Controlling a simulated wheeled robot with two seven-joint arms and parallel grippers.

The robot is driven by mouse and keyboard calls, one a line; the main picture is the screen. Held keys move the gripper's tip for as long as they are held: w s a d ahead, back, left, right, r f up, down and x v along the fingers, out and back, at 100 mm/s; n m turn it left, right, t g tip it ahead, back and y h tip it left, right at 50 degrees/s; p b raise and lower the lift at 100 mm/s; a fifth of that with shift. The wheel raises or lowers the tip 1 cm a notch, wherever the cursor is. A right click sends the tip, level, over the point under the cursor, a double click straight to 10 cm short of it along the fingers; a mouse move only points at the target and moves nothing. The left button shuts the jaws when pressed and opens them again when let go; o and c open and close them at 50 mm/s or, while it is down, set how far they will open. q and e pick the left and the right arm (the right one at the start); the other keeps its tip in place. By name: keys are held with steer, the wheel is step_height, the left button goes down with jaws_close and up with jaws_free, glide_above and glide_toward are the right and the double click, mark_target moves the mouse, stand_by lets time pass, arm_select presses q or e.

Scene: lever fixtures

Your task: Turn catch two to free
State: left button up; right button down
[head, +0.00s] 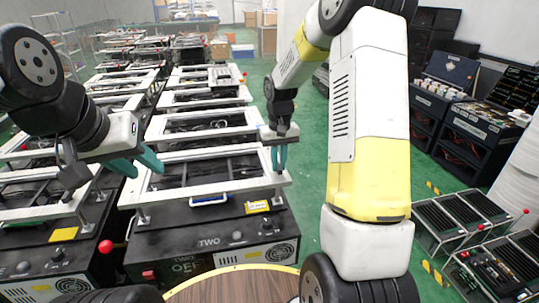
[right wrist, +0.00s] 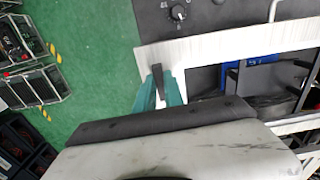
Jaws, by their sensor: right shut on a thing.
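The fixture marked TWO (head: 210,242) is a black box with a white frame (head: 215,152) on top, in front of me. My right gripper (head: 279,158) is at the right side of this frame, fingers pointing down. In the right wrist view its teal fingers (right wrist: 159,92) are closed around a small dark grey upright piece (right wrist: 158,75), which looks like the catch, at the white frame's edge. The fingers hide its lower part. My left gripper (head: 138,167) hangs over the left side of the frame, its teal fingers apart and empty.
A red ball (head: 105,246) sits on a lever at left. More framed fixtures stand behind and left.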

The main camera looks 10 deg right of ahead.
steer(key=n, duration=0.4)
steer(key=shift+d+n, duration=0.15)
steer(key=shift+n, duration=0.15)
steer(key=n, duration=0.4)
steer(key=shift+w+d, duration=0.1)
steer(key=shift+w, duration=0.05)
steer(key=n, duration=0.4)
steer(key=shift+w+n, duration=0.1)
steer(key=shift+n, duration=0.3)
steer(key=shift+w+n, duration=0.1)
steer(key=shift+n, duration=1.9)
steer(key=c, duration=1.4)
jaws_free()
steer(key=shift+c, duration=0.2)
